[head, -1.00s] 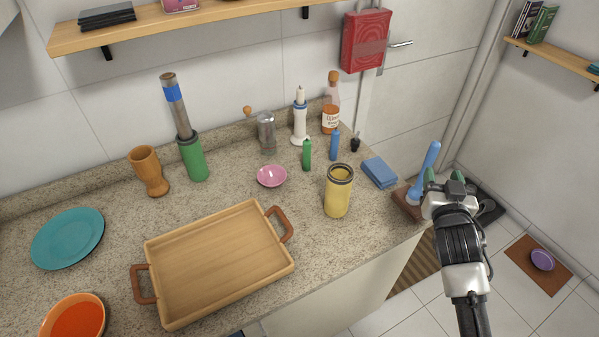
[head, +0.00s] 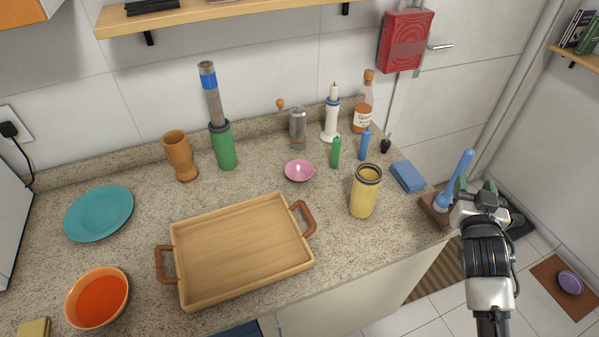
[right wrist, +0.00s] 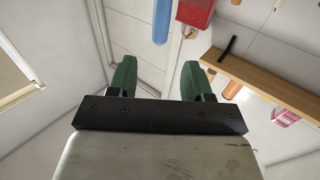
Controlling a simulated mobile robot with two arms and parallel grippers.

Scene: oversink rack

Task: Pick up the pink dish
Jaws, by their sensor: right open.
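The pink dish (head: 299,170) is a small shallow bowl on the speckled counter, behind the wooden tray and left of the yellow canister. My right gripper (head: 475,186) is at the right end of the counter, well to the right of the dish. It looks empty and open. In the right wrist view its two green fingers (right wrist: 157,78) stand apart with nothing between them, and the dish does not show there. My left gripper is not in view.
A wooden tray (head: 241,251) lies in front of the dish. The yellow canister (head: 364,193), green bottle (head: 336,152), blue bottle (head: 364,146) and blue sponge (head: 407,176) stand between dish and gripper. A blue-handled item (head: 457,178) is beside my gripper.

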